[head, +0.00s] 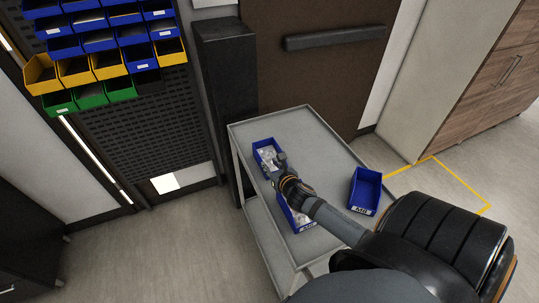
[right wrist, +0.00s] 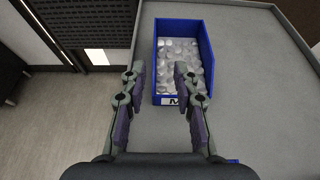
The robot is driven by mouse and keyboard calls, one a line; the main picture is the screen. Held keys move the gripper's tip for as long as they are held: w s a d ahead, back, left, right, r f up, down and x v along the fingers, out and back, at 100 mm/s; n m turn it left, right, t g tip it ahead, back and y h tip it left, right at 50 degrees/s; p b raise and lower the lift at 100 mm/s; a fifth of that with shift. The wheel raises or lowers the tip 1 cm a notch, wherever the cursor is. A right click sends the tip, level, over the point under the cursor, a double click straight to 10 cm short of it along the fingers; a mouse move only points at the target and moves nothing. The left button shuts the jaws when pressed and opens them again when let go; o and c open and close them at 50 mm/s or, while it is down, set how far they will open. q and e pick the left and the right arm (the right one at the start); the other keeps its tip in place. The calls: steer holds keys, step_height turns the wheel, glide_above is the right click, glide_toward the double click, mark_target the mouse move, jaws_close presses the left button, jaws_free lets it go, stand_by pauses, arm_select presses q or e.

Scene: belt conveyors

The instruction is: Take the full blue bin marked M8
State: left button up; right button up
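A blue bin full of silvery round parts (right wrist: 206,62) is ahead of my right gripper in the right wrist view; its front label begins with M and the rest is hidden. In the head view this far bin (head: 259,145) stands on the cart. A second blue bin with pale contents (head: 301,222) is at the near edge, partly under my right arm. A third blue bin (head: 367,178), seemingly empty, stands at right; its label looks like M8 but is small. My right gripper (head: 277,165) is open and empty, its fingertips (right wrist: 160,69) over the far bin's near end. My left gripper is not in view.
The grey cart (head: 325,150) has bare top between the bins and at its far end. A wall rack of blue, yellow and green bins (head: 100,45) hangs at upper left. A dark post (head: 228,90) stands beside the cart. Open floor lies to the left.

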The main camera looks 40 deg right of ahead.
mark_target(260, 158)
steer(key=x, duration=0.4)
steer(key=shift+a, duration=0.15)
steer(key=shift+w+f, duration=0.1)
steer(key=shift+w, duration=0.1)
steer(key=shift+w+f+p, duration=0.2)
steer(key=shift+w+p, duration=0.3)
steer(key=x, duration=0.3)
steer(key=shift+w+a+f, duration=0.15)
steer(key=shift+w+f, duration=0.3)
steer(key=shift+s+r, duration=0.1)
steer(key=shift+s, duration=0.05)
steer(key=shift+c, duration=1)
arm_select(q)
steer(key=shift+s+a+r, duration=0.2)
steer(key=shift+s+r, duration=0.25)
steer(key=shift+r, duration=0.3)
arm_select(e)
jaws_close()
